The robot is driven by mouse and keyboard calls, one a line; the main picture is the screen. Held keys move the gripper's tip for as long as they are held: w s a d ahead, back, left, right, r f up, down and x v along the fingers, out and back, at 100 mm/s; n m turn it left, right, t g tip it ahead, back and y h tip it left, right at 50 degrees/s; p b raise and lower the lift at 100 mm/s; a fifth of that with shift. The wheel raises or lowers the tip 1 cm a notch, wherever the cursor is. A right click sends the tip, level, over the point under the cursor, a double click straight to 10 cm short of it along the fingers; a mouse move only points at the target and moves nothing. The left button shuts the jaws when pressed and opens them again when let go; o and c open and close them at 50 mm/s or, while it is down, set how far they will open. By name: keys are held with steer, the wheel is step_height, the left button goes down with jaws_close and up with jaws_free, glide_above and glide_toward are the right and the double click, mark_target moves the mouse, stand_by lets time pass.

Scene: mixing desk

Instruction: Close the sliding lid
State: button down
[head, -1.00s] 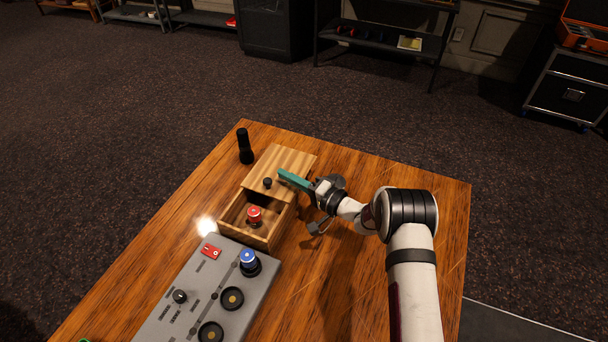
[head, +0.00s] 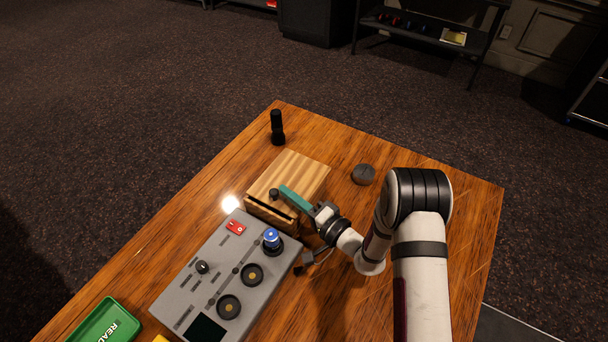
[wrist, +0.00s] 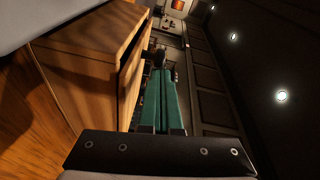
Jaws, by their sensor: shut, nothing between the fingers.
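A wooden box (head: 266,216) stands on the desk with a striped sliding lid (head: 299,173) over nearly all of its top. A narrow dark slit shows along the box's front edge, by the console. A small black knob (head: 274,194) stands on the lid near that edge. My gripper (head: 284,190) has teal fingers, shut and empty, with the tips beside the knob on its far side; I cannot tell whether they touch. In the wrist view, the teal fingers (wrist: 160,100) point past the box's wooden side (wrist: 90,60) towards the dark knob (wrist: 157,56). The box's inside is hidden.
A grey console (head: 215,270) with a blue-capped knob (head: 272,238) stands close in front of the box. A black cylinder (head: 277,128) stands behind it, and a dark round object (head: 364,175) lies to the right. A green tray (head: 105,322) is at lower left.

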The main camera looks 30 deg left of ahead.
mark_target(304, 193)
steer(key=shift+s, duration=1)
steer(key=w+d, duration=0.1)
steer(key=w, duration=0.1)
steer(key=w+d, duration=0.1)
steer(key=shift+w+d+r, duration=0.4)
steer(key=v, duration=0.9)
steer(key=s+d+r+n+g+h, duration=0.1)
steer(key=s+d+r+g+h, duration=0.25)
steer(key=s+r, duration=0.4)
steer(key=s+d+r+n+g+h, duration=0.1)
steer(key=s+d+r+g+h, duration=0.1)
steer(key=s+r+g, duration=0.45)
steer(key=s+d+m+t+h, duration=0.3)
steer(key=s+d+h, duration=0.1)
steer(key=d, duration=0.4)
steer(key=s+d+m+t+h, duration=0.2)
steer(key=s+d+m+h, duration=0.1)
steer(key=d+h, duration=0.3)
steer(key=s+d, duration=0.1)
steer(key=d, duration=0.1)
steer(key=shift+d+f+m+t, duration=0.4)
